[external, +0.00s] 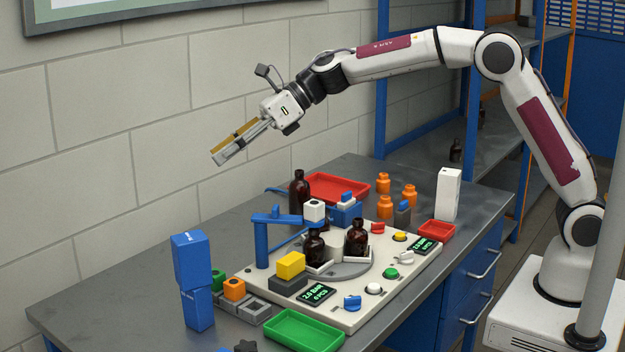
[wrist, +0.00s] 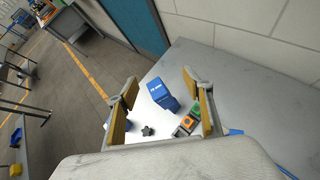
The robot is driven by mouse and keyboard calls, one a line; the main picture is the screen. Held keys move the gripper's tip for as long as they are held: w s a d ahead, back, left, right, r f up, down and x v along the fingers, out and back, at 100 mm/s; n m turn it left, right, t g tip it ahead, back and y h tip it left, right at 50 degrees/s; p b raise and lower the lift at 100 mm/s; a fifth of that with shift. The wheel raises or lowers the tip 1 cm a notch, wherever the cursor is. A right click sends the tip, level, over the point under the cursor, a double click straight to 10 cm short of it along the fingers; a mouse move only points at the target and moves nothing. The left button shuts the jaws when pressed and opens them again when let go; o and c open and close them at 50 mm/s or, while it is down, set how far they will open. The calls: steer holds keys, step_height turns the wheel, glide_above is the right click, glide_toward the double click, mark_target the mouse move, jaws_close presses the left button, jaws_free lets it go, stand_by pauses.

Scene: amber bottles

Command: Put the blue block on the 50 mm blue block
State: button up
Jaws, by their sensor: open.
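Two blue blocks stand one on the other at the left end of the bench. The upper blue block (external: 190,259) rests on the lower blue block (external: 198,311), slightly turned and shifted to the left over it. In the wrist view the upper blue block (wrist: 158,92) shows between the fingers, some distance beyond them, and hides most of the lower one. My gripper (external: 219,158) is open and empty, high above the bench and clear of the stack. Its two padded fingers also show spread apart in the wrist view (wrist: 160,84).
Right of the stack are an orange and grey fixture (external: 234,289) and a green tray (external: 303,330). A pale panel (external: 345,306) carries brown bottles, a blue post arm (external: 262,240) and buttons. A red tray (external: 337,187) lies behind. A dark star-shaped knob (wrist: 148,131) lies near the stack.

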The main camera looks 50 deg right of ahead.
steer(key=d+r+m+t+h, duration=0.2)
steer(key=d+r+m+t, duration=0.5)
steer(key=d+r+m, duration=0.65)
steer(key=s+d+r+m+t+h, duration=0.1)
steer(key=s+d+m+h, duration=0.25)
steer(key=d+m, duration=0.4)
steer(key=s+d+r+m+h, duration=0.1)
steer(key=s+d+m+h, duration=0.3)
steer(key=d, duration=0.7)
steer(key=s+d+f+m+g+h, duration=0.1)
steer(key=s+d+f+m+g, duration=0.1)
steer(key=s+d+f+m, duration=0.5)
steer(key=s+d+f+m+g+h, duration=0.25)
steer(key=s+m, duration=0.25)
steer(key=s, duration=0.4)
steer(key=s+a+f+m+g+y, duration=0.1)
steer(key=s+f+m, duration=0.3)
steer(key=s, duration=0.5)
steer(key=s+a+f+m+g+y, duration=0.2)
steer(key=s+f+m+g, duration=0.1)
steer(key=s+f, duration=0.5)
steer(key=shift+s+m, duration=0.4)
steer(key=shift+s, duration=0.65)
